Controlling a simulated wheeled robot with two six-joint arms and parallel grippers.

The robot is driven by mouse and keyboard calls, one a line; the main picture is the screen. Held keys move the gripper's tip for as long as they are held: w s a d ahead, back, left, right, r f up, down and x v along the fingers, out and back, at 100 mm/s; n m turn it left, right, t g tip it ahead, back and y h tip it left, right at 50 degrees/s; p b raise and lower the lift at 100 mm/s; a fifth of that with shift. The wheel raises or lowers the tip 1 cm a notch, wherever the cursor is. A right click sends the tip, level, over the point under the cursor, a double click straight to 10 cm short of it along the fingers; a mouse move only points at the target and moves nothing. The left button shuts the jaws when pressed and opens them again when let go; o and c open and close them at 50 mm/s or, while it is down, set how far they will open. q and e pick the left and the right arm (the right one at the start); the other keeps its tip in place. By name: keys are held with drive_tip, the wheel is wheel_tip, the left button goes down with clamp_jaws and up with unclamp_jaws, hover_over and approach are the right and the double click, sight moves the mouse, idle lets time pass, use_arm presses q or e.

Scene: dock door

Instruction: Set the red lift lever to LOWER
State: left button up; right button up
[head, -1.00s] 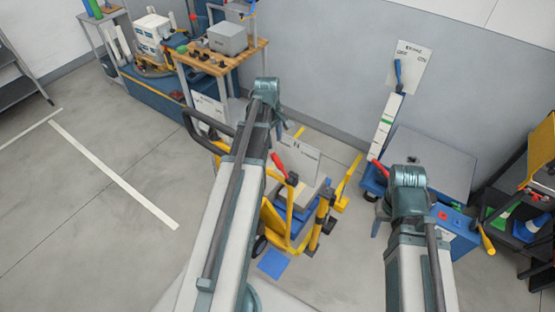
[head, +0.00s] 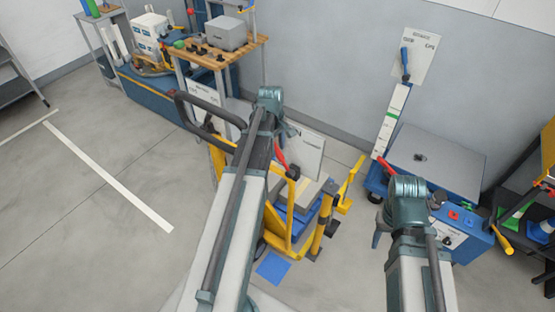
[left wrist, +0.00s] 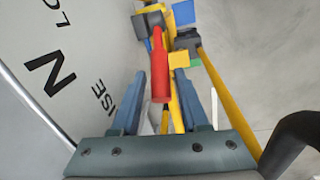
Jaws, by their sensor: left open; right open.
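The red lift lever (head: 280,156) stands on the yellow lift truck (head: 217,158) beside a pale label board (head: 305,158). In the left wrist view the red lever (left wrist: 160,66) points toward the camera, its end between and slightly beyond my fingertips. The board (left wrist: 60,100) shows "N" and parts of other words, "LO" and "ISE". I cannot tell which mark the lever is at. My left gripper (head: 284,132) is open around the line of the lever, not closed on it; it also shows in the left wrist view (left wrist: 160,76). My right gripper (head: 381,232) is open, partly hidden by its wrist.
A black push handle (head: 205,100) curves close by my left wrist. A blue lift table (head: 440,160) with another red lever (head: 386,164) and a tall label post (head: 390,120) stands right. A wooden-topped bench (head: 215,60) is behind.

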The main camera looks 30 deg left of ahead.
sight(282, 160)
use_arm(q)
drive_tip(key=shift+w+f+b, duration=0.15)
drive_tip(key=shift+f+b, duration=0.75)
drive_tip(key=shift+f, duration=0.55)
use_arm(e)
wheel_tip(282, 160, down, 3)
drive_tip(key=shift+r, duration=0.1)
use_arm(q)
clamp_jaws()
